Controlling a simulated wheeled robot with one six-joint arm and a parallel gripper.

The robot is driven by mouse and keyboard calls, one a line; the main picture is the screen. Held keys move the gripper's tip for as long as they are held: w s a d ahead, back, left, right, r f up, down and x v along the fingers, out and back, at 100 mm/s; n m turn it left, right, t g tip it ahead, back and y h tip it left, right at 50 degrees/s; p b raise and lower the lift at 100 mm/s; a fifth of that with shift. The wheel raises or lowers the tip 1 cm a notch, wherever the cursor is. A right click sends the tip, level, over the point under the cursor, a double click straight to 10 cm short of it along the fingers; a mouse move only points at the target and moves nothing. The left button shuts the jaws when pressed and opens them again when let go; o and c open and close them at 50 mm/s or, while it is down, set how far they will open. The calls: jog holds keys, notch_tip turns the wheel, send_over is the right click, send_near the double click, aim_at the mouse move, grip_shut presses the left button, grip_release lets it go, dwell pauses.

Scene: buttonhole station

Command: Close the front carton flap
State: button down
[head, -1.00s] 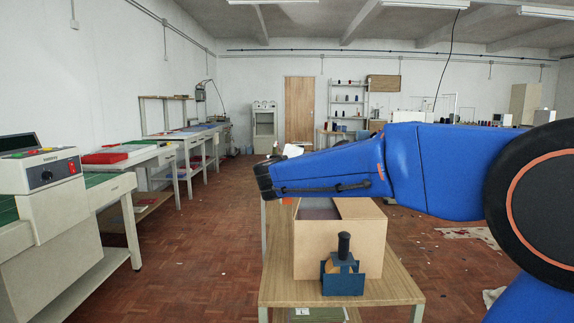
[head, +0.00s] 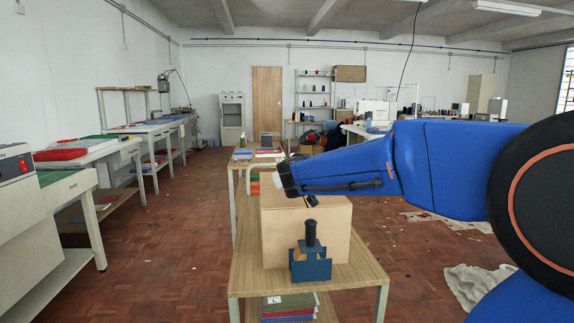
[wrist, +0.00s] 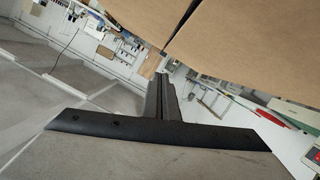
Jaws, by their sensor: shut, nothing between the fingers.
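The brown cardboard carton (head: 335,232) stands on a wooden table. Its visible top is brown panel, with no opening showing, though my arm hides the back of it. In the wrist view two brown cardboard panels (wrist: 240,35) fill the top, parted by a narrow dark seam. I cannot tell which panel is the front flap.
A blue tape dispenser (head: 312,268) with a black handle stands directly before the carton. The wooden table (head: 355,272) has bare top to the right. Workbenches (head: 70,185) line the left; open floor lies between.

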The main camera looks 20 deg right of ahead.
jog(key=shift+s+d+f, duration=0.1)
jog(key=shift+d+f, duration=0.2)
jog(key=shift+f, duration=0.4)
jog(key=shift+s+d+f, duration=0.1)
jog(key=shift+d+f, duration=0.15)
jog(key=shift+f, duration=0.45)
